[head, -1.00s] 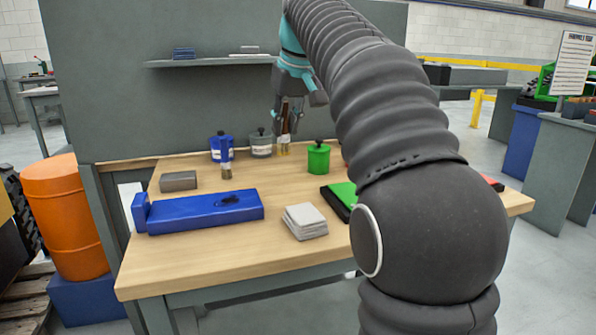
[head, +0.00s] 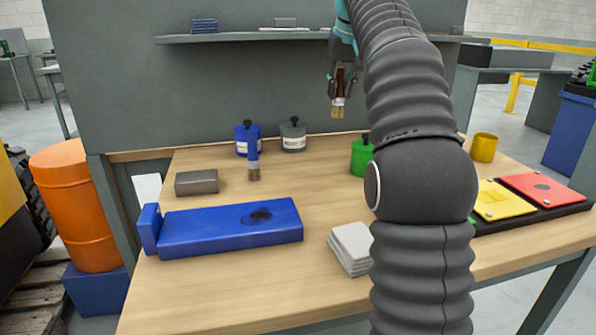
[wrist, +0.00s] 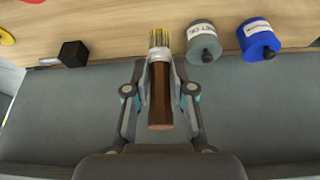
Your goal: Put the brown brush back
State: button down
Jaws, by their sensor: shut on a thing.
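The brown brush (head: 340,92) is in my gripper (head: 341,80), with its bristles pointing down, above the back of the workbench. In the wrist view the brown brush (wrist: 161,95) shows its brown handle, pale ferrule and yellowish bristles. My gripper (wrist: 160,80) has a finger on each side of it and is shut on it. The brush hangs clear of the bench (head: 215,290). A blue-handled brush (head: 253,165) stands bristles down on the bench in front of the blue pot (head: 248,139).
A grey pot (head: 293,137) stands beside the blue pot, and a green pot (head: 361,158) is partly behind my arm. A yellow cup (head: 484,148), grey block (head: 196,182), blue fixture (head: 230,228), grey cloths (head: 350,247) and coloured plates (head: 540,187) are on the bench. A shelf (head: 320,38) is behind.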

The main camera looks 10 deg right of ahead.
jog(key=shift+d+f, duration=0.1)
jog(key=shift+d, duration=0.05)
jog(key=shift+s+a+f+b, duration=0.7)
jog(key=shift+a+f+b, duration=0.2)
jog(key=shift+a+f, duration=0.9)
jog(key=shift+s+a+f+b, duration=0.75)
jog(key=shift+a+f+b, duration=0.15)
jog(key=shift+a+f, duration=0.85)
jog(key=shift+s+a+f+b, duration=0.7)
jog(key=shift+a+f+b, duration=0.2)
jog(key=shift+a+f, duration=0.85)
jog(key=shift+d+f, duration=0.1)
jog(key=shift+f, duration=0.2)
jog(key=c, duration=1)
grip_release()
jog(key=shift+r, duration=0.1)
jog(key=shift+r, duration=0.2)
jog(key=p+v, duration=0.3)
jog(key=v, duration=0.8)
jog(key=shift+s+r, duration=0.15)
jog(key=shift+r, duration=0.25)
